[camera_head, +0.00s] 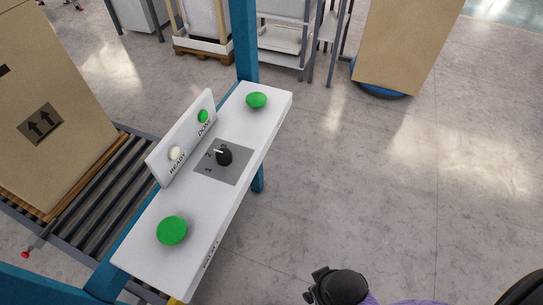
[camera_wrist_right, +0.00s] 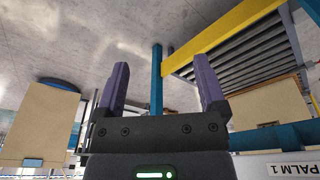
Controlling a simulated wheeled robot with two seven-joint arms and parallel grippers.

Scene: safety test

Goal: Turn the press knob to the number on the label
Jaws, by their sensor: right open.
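The black press knob (camera_head: 225,157) stands on a grey plate (camera_head: 233,172) in the middle of the white control panel (camera_head: 165,270). Its white mark points left, toward the number 2; a 1 shows below it, and another number is partly hidden by the knob. Small text on the panel's front edge (camera_head: 211,255) is too small to read surely. My right gripper (camera_wrist_right: 160,66) is open and empty in the right wrist view, with its two purple fingers apart. In the head view, a black and purple part of my right arm shows at the bottom, away from the knob. My left gripper is not in view.
Green buttons (camera_head: 172,230) and (camera_head: 256,100) stand at both panel ends. An upright plate carries a white READY lamp (camera_head: 176,153) and a green DONE lamp (camera_head: 203,116). A roller conveyor with a carton (camera_head: 60,110) lies left. Floor right of the panel is clear.

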